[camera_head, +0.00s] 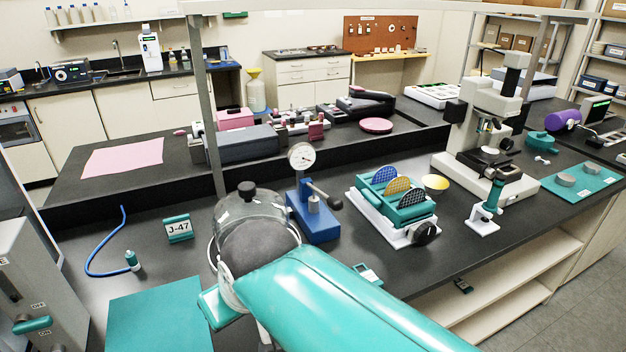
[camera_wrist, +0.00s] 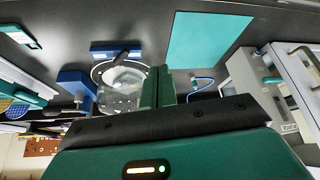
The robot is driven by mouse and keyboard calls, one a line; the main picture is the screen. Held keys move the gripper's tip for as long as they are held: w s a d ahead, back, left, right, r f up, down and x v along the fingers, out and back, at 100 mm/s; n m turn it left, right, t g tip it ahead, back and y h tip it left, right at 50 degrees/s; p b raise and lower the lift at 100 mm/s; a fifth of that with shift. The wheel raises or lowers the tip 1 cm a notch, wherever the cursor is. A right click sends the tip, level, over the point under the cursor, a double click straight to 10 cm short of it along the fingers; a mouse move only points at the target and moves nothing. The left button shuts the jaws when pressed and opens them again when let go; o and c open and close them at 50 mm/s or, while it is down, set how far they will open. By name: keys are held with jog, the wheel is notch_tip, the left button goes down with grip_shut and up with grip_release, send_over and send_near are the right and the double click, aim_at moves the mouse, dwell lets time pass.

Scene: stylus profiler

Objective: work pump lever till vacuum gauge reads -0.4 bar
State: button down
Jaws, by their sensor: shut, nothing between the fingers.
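The hand pump stands on the dark bench with a blue base (camera_head: 316,222). Its round white vacuum gauge (camera_head: 302,156) faces my body camera, but the dial is too small to read. The pump lever (camera_head: 334,204), with a black knob, sticks out to the right and slopes down. A clear bell jar (camera_head: 229,213) with a black knob stands left of the pump, partly hidden by my arm. It also shows in the wrist view (camera_wrist: 121,84). My gripper (camera_wrist: 158,72) is shut and empty, beside the bell jar in the wrist view and apart from the lever.
A rack with coloured discs (camera_head: 404,212) stands right of the pump. A J-47 sign (camera_head: 178,228), a blue hose (camera_head: 96,262) and a teal mat (camera_head: 150,312) lie to the left. A microscope-like instrument (camera_head: 487,140) stands farther right. A metal post (camera_head: 207,110) rises behind the bell jar.

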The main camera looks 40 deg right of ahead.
jog(key=w+d+r+m, duration=0.1)
jog(key=w+d+r, duration=0.2)
jog(key=d, duration=0.8)
jog(key=w+d+r+m+h, duration=0.1)
jog(key=d+r, duration=0.4)
jog(key=d, duration=0.6)
jog(key=w+d+r+m, duration=0.1)
jog(key=w+d+r, duration=0.3)
jog(key=d, duration=0.7)
jog(key=shift+w+d+h, duration=0.2)
jog(key=shift+w+h, duration=0.15)
jog(key=shift+h, duration=0.05)
jog(key=shift+r, duration=0.1)
send_over(334, 197)
jog(key=f, duration=0.9)
jog(key=shift+s, duration=0.4)
jog(key=shift+s+a+f, duration=0.1)
jog(key=shift+s+f, duration=0.1)
jog(key=shift+f, duration=0.4)
jog(key=shift+s+a+f, duration=0.1)
jog(key=shift+s+f, duration=0.1)
jog(key=shift+f, duration=0.95)
jog(key=shift+s, duration=0.15)
